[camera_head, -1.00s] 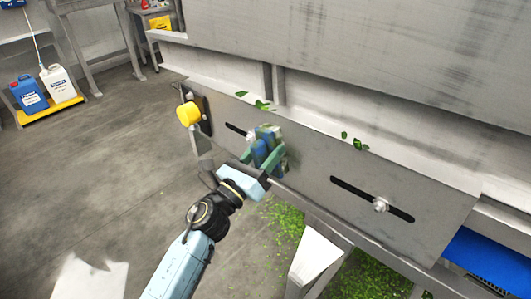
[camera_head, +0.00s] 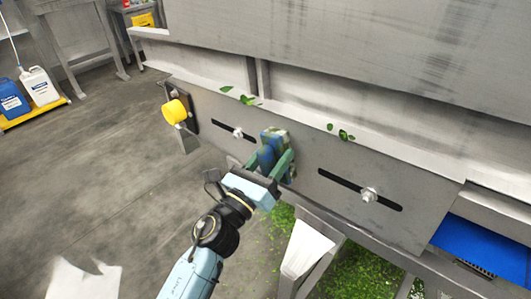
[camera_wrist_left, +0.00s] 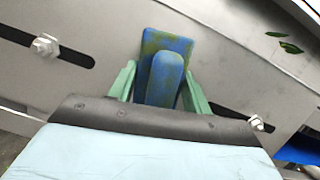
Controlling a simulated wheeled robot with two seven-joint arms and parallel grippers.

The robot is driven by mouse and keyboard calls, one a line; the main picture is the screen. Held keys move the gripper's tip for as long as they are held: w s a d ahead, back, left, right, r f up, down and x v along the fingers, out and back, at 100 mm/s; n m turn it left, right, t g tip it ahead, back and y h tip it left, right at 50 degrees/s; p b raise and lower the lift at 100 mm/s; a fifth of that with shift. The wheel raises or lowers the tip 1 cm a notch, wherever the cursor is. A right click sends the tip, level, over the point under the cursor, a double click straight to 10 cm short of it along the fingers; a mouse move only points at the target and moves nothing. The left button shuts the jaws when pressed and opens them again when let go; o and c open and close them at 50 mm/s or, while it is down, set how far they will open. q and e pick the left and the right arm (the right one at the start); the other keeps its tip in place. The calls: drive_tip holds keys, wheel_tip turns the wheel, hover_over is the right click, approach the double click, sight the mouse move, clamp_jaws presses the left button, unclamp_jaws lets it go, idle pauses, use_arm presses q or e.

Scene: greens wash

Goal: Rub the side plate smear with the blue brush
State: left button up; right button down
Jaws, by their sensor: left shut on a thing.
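My left gripper (camera_head: 272,172) has its green fingers shut on the handle of the blue brush (camera_head: 270,150), whose block is mottled with green and olive patches. The brush is held against or very close to the grey side plate (camera_head: 320,165), between its two slots; contact cannot be told for certain. In the left wrist view the brush (camera_wrist_left: 165,62) stands between the fingers (camera_wrist_left: 158,85), with the side plate (camera_wrist_left: 105,30) behind it. No smear shows clearly; the brush may hide it. My right gripper is not in view.
A yellow knob (camera_head: 175,111) sticks out at the plate's left end. Bolts (camera_head: 369,195) stand out in the slots. Green leaf bits (camera_head: 342,134) lie on the ledge above, and scraps (camera_head: 350,270) litter the floor below. A blue bin (camera_head: 485,248) is at right.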

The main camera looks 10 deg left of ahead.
use_arm(q)
drive_tip(key=shift+s+d+b, duration=0.2)
drive_tip(key=shift+s+d, duration=0.4)
drive_tip(key=shift+d, duration=0.25)
drive_tip(key=shift+s+d+b, duration=0.25)
drive_tip(key=shift+s+d, duration=0.3)
drive_tip(key=shift+d, duration=0.3)
drive_tip(key=shift+s+d+b, duration=0.2)
drive_tip(key=shift+s+d, duration=0.4)
drive_tip(key=shift+d, duration=0.25)
drive_tip(key=shift+w+a, duration=0.8)
drive_tip(key=shift+a, duration=0.35)
drive_tip(key=shift+w+a, duration=0.8)
drive_tip(key=shift+a, duration=0.3)
drive_tip(key=w+a, duration=0.2)
drive_tip(key=a, duration=0.1)
drive_tip(key=w+a, duration=0.1)
drive_tip(key=a, duration=0.1)
drive_tip(key=shift+w+a, duration=0.15)
drive_tip(key=shift+a, duration=0.05)
drive_tip(key=shift+s+a, duration=0.55)
drive_tip(key=shift+s, duration=0.3)
drive_tip(key=shift+s+a, duration=0.55)
drive_tip(key=shift+s, duration=0.25)
drive_tip(key=shift+s+a, duration=0.55)
drive_tip(key=shift+s, duration=0.3)
